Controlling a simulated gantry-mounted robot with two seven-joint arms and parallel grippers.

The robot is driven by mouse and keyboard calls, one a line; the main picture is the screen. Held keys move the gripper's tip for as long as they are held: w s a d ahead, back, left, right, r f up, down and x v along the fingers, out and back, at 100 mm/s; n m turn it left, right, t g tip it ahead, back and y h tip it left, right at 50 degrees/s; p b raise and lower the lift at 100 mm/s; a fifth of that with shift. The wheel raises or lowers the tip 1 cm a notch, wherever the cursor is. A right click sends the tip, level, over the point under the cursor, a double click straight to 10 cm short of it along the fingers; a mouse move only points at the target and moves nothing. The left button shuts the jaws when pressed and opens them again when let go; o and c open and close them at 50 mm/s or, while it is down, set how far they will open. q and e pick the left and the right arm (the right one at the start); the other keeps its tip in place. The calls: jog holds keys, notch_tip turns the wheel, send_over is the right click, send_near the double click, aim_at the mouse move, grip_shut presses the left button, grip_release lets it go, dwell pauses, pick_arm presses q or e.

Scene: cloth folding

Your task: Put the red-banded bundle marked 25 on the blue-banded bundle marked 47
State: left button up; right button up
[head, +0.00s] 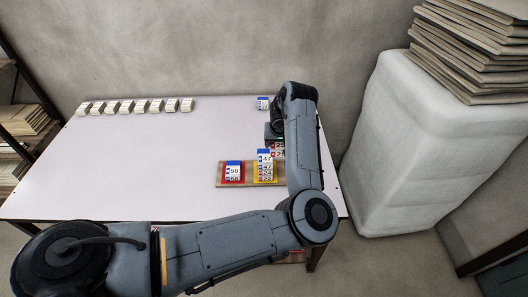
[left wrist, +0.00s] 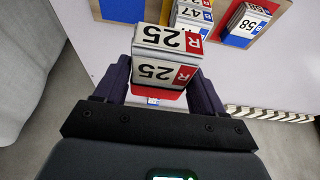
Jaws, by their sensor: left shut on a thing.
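The red-banded bundle marked 25 (left wrist: 165,55) is held between the fingers of my left gripper (left wrist: 162,80). In the head view the bundle (head: 279,149) is partly hidden by my left arm, and the gripper (head: 275,137) is at the right part of the table. The blue-banded bundle marked 47 (head: 265,156) lies on top of a stack on the yellow pad, just left of the held bundle. It also shows in the left wrist view (left wrist: 188,11), partly hidden behind the held bundle. I cannot tell the height gap between them. My right gripper is not in view.
A brown board (head: 221,180) carries the yellow pad (head: 262,181) and a red pad with a bundle marked 58 (head: 233,170). A blue-banded bundle (head: 263,103) stands at the back. Several white bundles (head: 140,106) line the back left. The table's middle is clear.

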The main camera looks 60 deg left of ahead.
pick_arm(q)
jog(key=b, duration=0.1)
send_near(265, 153)
jog(key=shift+w+a+f, duration=0.5)
jog(key=shift+w+f, duration=0.05)
jog(key=shift+w, duration=0.25)
jog(key=shift+s+a+f+b, duration=0.25)
jog(key=shift+a+f+b, duration=0.1)
jog(key=shift+a, duration=0.2)
notch_tip(265, 153, down, 4)
jog(key=shift+b, duration=1.2)
jog(key=shift+r, duration=0.1)
jog(key=o, duration=1)
jog(key=shift+d+f, duration=0.1)
jog(key=shift+f, duration=0.1)
jog(key=shift+o, duration=0.2)
jog(key=shift+r, duration=0.15)
